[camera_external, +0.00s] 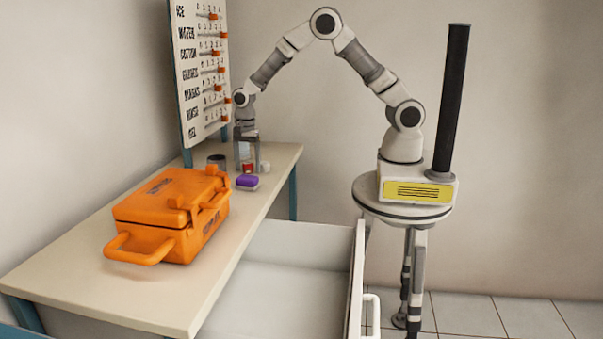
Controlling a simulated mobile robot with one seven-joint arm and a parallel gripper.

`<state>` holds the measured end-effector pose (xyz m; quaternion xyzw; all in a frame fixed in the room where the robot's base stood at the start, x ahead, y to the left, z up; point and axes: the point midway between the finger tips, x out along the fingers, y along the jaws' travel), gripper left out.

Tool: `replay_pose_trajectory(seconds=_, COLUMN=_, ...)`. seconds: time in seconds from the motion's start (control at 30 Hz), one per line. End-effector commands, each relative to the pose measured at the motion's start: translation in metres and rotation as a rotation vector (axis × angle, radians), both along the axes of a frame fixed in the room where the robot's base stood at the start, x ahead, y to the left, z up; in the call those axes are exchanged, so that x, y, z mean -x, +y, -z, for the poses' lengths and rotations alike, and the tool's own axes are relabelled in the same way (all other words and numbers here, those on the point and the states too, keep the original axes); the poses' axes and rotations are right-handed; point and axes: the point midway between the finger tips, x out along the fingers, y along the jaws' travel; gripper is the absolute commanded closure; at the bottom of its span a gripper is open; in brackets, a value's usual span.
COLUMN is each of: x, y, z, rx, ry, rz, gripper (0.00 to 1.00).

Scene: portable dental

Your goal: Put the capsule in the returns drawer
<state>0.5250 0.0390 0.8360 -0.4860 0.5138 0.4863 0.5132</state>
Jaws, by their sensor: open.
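My gripper (247,168) points straight down over the far end of the bench, its fingers open. A small red and white item (248,167), perhaps the capsule, shows between or just behind the fingers; I cannot tell whether they touch it. A small white item (265,168) stands just right of the fingers. A white drawer (357,270), pulled open beside the bench, looks empty in the part I see; I cannot read a label that marks it as the returns drawer.
A dark grey cup (216,162) stands left. An orange case (170,215) fills the middle of the bench (120,300). A board with orange sliders (203,75) rises behind.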

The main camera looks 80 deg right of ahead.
Motion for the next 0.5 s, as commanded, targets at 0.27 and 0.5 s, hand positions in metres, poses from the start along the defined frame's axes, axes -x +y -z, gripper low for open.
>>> replay_pose_trajectory(seconds=0.27, x=-0.0001, y=0.0000, z=0.0009, rx=0.000, ry=-0.001, rz=0.000, gripper=0.32)
replay_pose_trajectory(seconds=0.5, x=-0.0001, y=0.0001, z=0.0008, rx=0.000, ry=-0.001, rz=0.000, gripper=0.76)
